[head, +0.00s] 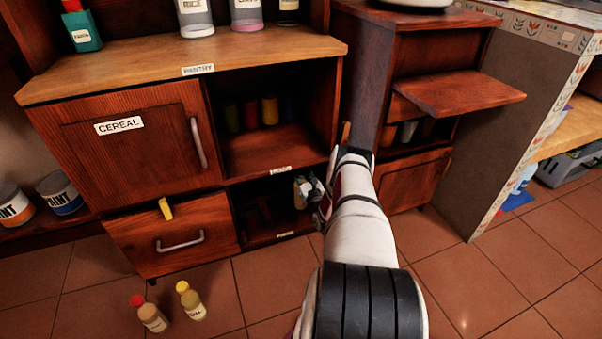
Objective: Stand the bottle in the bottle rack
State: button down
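Two small bottles stand on the tiled floor at the lower left: a red-capped bottle (152,317) and a yellow-capped bottle (191,302). Which bottle the task means I cannot tell. My gripper (304,189) is at the opening of the lower shelf compartment (262,239), at its right side. The gripper is small and partly hidden by my arm, so whether it is open or holds something I cannot tell. Dim shapes stand inside that dark compartment; I cannot make out a bottle rack for certain.
A cereal cabinet door (140,145) is shut, with a drawer (175,235) below it. The middle shelf (265,153) holds several dim coloured containers. A fold-down wooden flap (458,93) juts out at the right. Paint cans (60,193) stand far left.

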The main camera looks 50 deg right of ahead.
jog(key=shift+r, duration=0.1)
jog(key=c, duration=1.2)
grip_release()
jog(key=shift+f, duration=0.2)
jog(key=shift+c, duration=0.2)
jog(key=shift+s+r, duration=0.1)
jog(key=shift+r, duration=0.05)
jog(key=p+v, duration=0.5)
jog(key=v, duration=0.7)
jog(key=shift+a, duration=0.1)
